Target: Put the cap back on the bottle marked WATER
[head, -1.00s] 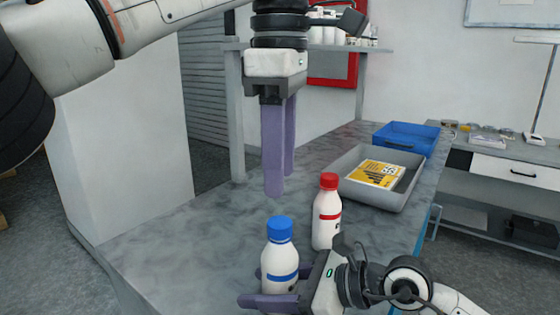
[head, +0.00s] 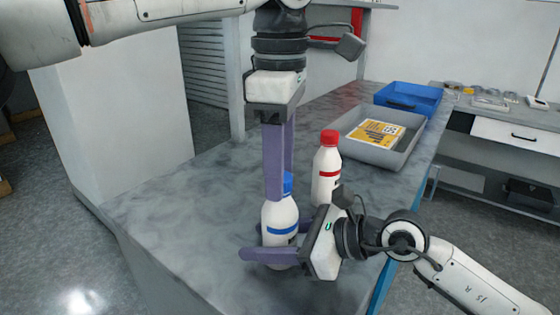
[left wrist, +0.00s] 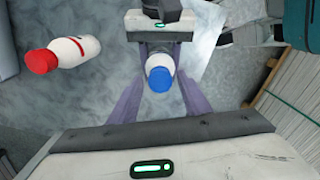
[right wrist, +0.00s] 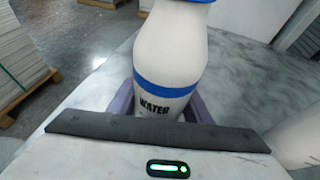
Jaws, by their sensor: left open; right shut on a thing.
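The white WATER bottle (head: 280,222) stands upright on the grey table, with a blue band and a blue cap (head: 288,184) at its top. The WATER lettering (right wrist: 155,107) shows in the right wrist view. My right gripper (head: 262,246) is shut on the bottle's lower body from the right. My left gripper (head: 280,190) points straight down, open, with its fingers on either side of the cap. The left wrist view shows the cap (left wrist: 160,79) between the fingers, not clasped. Whether the cap is seated tightly cannot be told.
A white bottle with a red cap (head: 327,170) stands close behind my right gripper. A grey tray (head: 350,150) with a yellow-labelled item and a blue tray (head: 425,108) lie farther back. The table's left part (head: 180,215) is clear.

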